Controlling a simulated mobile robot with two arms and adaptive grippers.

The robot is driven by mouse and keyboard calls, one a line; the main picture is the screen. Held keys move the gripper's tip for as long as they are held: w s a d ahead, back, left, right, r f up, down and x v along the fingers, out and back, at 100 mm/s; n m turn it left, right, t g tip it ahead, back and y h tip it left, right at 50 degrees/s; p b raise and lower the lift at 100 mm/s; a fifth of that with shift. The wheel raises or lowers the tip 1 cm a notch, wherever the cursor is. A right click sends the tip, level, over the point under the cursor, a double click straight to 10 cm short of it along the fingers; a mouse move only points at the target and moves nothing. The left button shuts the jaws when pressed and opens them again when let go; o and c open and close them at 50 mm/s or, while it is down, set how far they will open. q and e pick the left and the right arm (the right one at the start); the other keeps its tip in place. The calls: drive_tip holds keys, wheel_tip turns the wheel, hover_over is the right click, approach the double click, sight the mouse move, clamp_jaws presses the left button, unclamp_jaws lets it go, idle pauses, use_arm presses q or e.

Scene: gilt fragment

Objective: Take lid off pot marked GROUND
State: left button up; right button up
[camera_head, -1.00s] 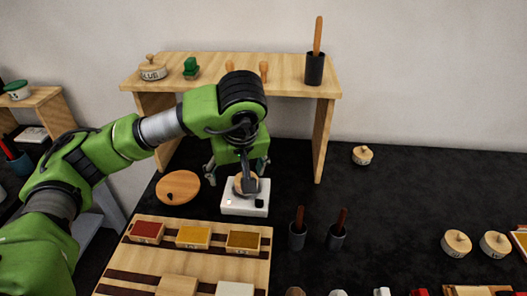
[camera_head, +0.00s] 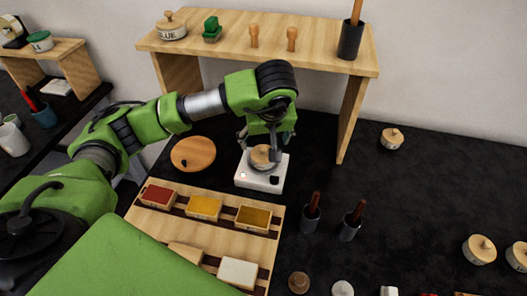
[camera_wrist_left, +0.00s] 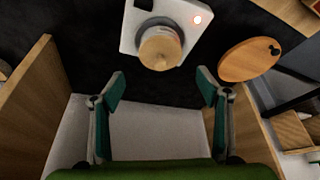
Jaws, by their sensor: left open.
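A small round wooden-lidded pot (camera_head: 262,157) stands on a white hot plate (camera_head: 250,181) behind the sample tray. I cannot read a label on it. In the left wrist view the pot (camera_wrist_left: 160,48) is seen from above, beyond the fingertips. My left gripper (camera_head: 266,137) hangs just behind and above it, partly covering it; its fingers are spread and empty in the wrist view (camera_wrist_left: 160,92). Other lidded pots stand at the right: one (camera_head: 392,139) behind, others (camera_head: 479,250) (camera_head: 517,256) in front. No GROUND marking is legible. My right gripper is out of view.
A wooden shelf (camera_head: 300,63) with a GLUE pot (camera_head: 172,28) stands behind my left gripper. A round wooden board (camera_head: 193,154) lies left of the hot plate. The tray (camera_head: 232,220) and two dark holders (camera_head: 310,217) (camera_head: 349,227) are in front. The table's middle right is clear.

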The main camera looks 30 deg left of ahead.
sight(263, 147)
use_arm(q)
drive_tip(key=shift+a+f+p, duration=0.2)
drive_tip(key=shift+f+p, duration=0.3)
drive_tip(key=p+x, duration=0.1)
drive_tip(key=x, duration=0.2)
drive_tip(key=shift+w+f, duration=0.1)
drive_tip(key=shift+f, duration=0.1)
drive_tip(key=shift+w+a+f, duration=0.15)
drive_tip(key=shift+w+f, duration=0.05)
drive_tip(key=shift+f, duration=0.2)
drive_tip(key=c, duration=1)
